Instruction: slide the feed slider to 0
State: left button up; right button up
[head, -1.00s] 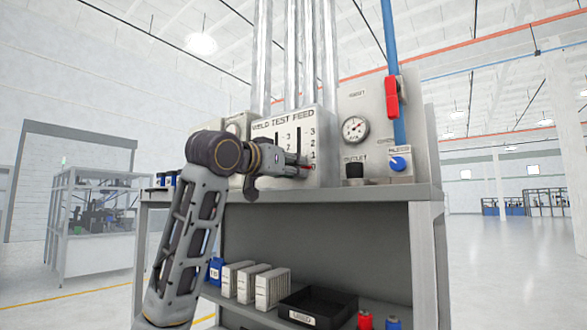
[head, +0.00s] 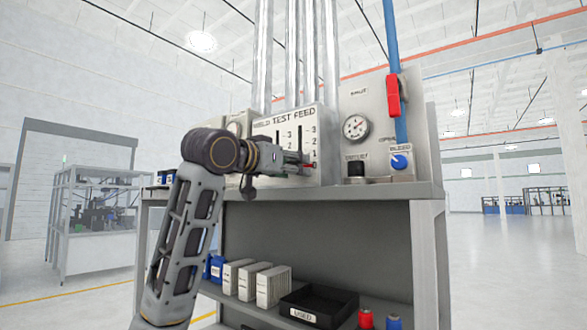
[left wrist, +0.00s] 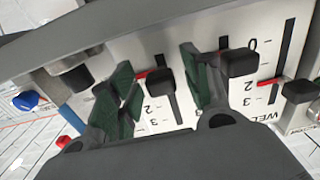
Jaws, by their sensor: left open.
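The grey-white panel (head: 316,122) labelled WELD TEST FEED has vertical slots with number scales. The feed slot (head: 300,138) is the right one in the head view. In the left wrist view, turned nearly upside down, the black feed slider knob (left wrist: 164,74) has a red pointer above the printed 2, on the scale's low-number side. My left gripper (head: 302,163) is at the panel, over the low end of the slots. In the left wrist view its green-padded fingers (left wrist: 160,88) are apart, with the feed knob between them. Contact cannot be told. My right gripper is out of view.
The test knob (left wrist: 240,62) sits close beside one left finger, and the weld knob (left wrist: 300,90) lies farther right. The blue bleed knob (head: 399,162), black outlet knob (head: 356,168) and red valve handle (head: 392,96) are right of the panel. The bench top (head: 330,194) lies below.

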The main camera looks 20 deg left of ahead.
pick_arm(q)
jog(key=v, duration=1.1)
dwell(0.5)
